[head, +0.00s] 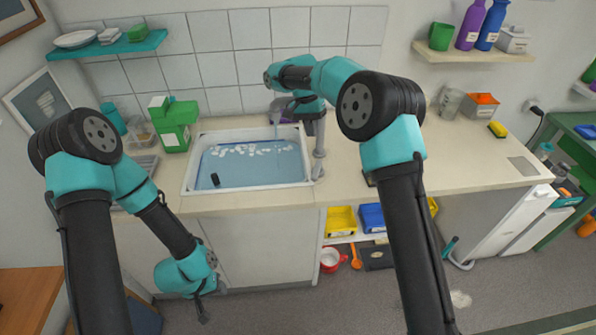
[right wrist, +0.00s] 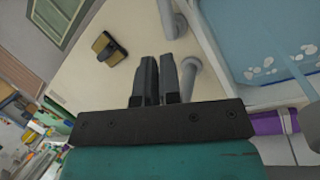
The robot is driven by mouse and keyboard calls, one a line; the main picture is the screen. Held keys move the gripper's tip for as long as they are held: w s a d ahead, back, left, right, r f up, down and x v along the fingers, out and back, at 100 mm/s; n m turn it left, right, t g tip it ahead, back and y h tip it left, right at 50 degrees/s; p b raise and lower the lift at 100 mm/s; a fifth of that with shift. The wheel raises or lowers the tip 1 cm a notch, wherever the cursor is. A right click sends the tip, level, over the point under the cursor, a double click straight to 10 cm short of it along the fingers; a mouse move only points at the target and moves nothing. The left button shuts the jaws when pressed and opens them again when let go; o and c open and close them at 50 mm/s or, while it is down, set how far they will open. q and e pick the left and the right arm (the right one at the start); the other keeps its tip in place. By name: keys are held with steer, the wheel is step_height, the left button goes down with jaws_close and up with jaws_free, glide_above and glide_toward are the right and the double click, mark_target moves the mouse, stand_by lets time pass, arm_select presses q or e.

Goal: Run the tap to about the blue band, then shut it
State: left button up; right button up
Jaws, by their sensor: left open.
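The sink (head: 187,185) holds blue water with white foam patches; a small dark object (head: 215,180) shows at its left. The grey tap (head: 319,160) stands at the sink's right edge, with a spout (head: 278,104) over the basin. A pale streak below the spout looks like running water. Grey tap parts (right wrist: 192,78) show just right of the fingers. My left gripper (head: 210,303) is open and empty, low before the cabinet.
A green box (head: 175,130) stands left of the sink. Shelves hang above. Yellow (head: 341,220) and blue bins sit below.

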mark_target(317, 170)
steer(key=s+a+f+t+h, duration=0.1)
steer(key=a+t, duration=0.1)
steer(key=a, duration=0.2)
steer(key=s+a+f+t+h, duration=0.2)
steer(key=a, duration=0.2)
steer(key=s+a+f+t+h, duration=0.2)
steer(key=a, duration=0.1)
steer(key=shift+s+a+f, duration=0.2)
steer(key=shift+s+a, duration=0.05)
steer(key=shift+a, duration=0.15)
jaws_close()
steer(key=d+f, duration=0.2)
steer(key=d, duration=0.1)
steer(key=d+f, duration=0.5)
steer(key=f, duration=0.1)
steer(key=shift+w+d, duration=0.4)
steer(key=shift+s+d, duration=0.15)
steer(key=shift+d, duration=0.2)
steer(key=shift+a, duration=0.1)
